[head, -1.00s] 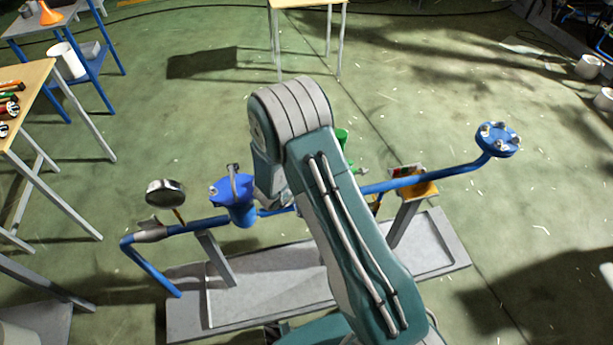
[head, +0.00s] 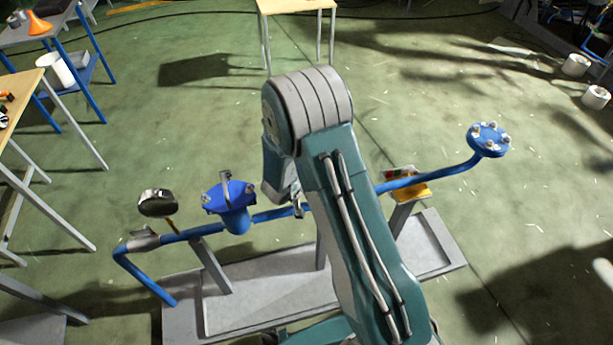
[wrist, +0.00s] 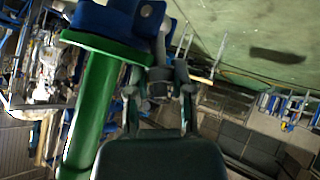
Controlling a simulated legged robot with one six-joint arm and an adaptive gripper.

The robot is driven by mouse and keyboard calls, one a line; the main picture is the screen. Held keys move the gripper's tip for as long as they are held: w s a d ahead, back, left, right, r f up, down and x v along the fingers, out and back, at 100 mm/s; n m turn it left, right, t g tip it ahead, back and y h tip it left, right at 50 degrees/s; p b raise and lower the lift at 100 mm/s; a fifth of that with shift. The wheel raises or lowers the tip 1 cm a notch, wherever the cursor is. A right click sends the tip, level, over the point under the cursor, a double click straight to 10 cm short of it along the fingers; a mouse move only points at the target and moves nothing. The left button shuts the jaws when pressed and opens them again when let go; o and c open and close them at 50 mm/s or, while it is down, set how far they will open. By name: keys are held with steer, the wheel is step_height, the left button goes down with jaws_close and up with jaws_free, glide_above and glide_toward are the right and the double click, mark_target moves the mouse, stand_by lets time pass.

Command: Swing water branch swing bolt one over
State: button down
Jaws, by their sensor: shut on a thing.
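In the wrist view a green branch pipe (wrist: 90,110) ends in a green flange (wrist: 105,46), with a blue part (wrist: 105,18) against it. A grey metal swing bolt (wrist: 159,75) sits beside the flange. My gripper (wrist: 162,92) has a finger on each side of the bolt and is shut on it. A silver nut or bolt end (wrist: 150,12) shows above, by the blue part. In the head view my arm hides the green branch and my gripper's fingertips.
In the head view a blue pipe (head: 440,175) runs across a grey skid (head: 215,315). It carries a blue flanged fitting (head: 234,208), a round gauge (head: 158,203) and a right end flange (head: 489,140). Tables stand at left and back.

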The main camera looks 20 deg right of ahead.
steer(key=c, duration=0.7)
jaws_free()
steer(key=shift+s+f, duration=0.1)
steer(key=shift+f, duration=0.05)
steer(key=shift+c, duration=0.2)
